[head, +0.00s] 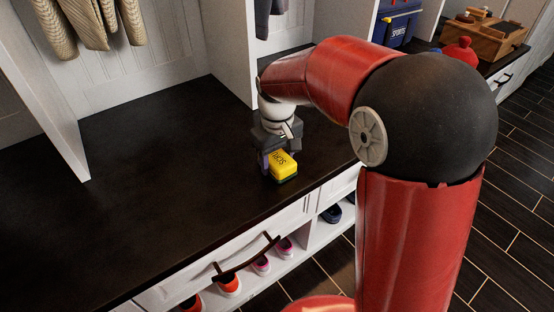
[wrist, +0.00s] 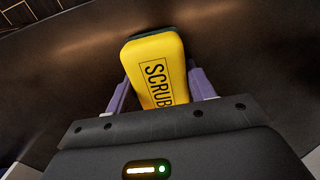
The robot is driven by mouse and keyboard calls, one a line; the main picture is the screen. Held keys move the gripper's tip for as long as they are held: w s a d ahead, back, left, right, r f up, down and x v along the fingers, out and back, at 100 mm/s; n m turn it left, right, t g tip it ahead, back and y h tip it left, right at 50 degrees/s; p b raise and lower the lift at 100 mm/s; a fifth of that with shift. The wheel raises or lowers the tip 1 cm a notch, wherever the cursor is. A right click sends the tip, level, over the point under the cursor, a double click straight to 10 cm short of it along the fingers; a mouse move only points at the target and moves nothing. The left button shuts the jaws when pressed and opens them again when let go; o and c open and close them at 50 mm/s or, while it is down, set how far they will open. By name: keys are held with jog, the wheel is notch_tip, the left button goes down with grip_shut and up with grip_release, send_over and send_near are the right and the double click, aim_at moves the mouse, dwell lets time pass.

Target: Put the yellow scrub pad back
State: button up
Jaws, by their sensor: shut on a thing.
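The yellow scrub pad (head: 283,165) has dark lettering and a dark green underside. In the head view it is at my gripper (head: 275,165), close over the black bench top (head: 150,150) near its front edge. I cannot tell whether the pad touches the bench. In the wrist view the pad (wrist: 158,70) shows the word "SCRUB" and sits between the two purple fingers of my gripper (wrist: 160,92). The gripper is shut on the pad. The lower end of the pad is hidden behind the gripper body.
A wooden box (head: 485,40) and a red item (head: 459,50) stand at the back right, near a blue "SPORTS" bin (head: 397,25). White dividers (head: 230,50) rise from the bench. Shoes (head: 229,284) sit on the shelf below. The bench is clear to the left.

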aim_at(278, 157)
jog(key=shift+f, duration=0.2)
jog(key=o, duration=1)
jog(key=shift+o, duration=0.2)
notch_tip(278, 157, up, 13)
jog(key=p, duration=0.2)
jog(key=shift+f, duration=0.2)
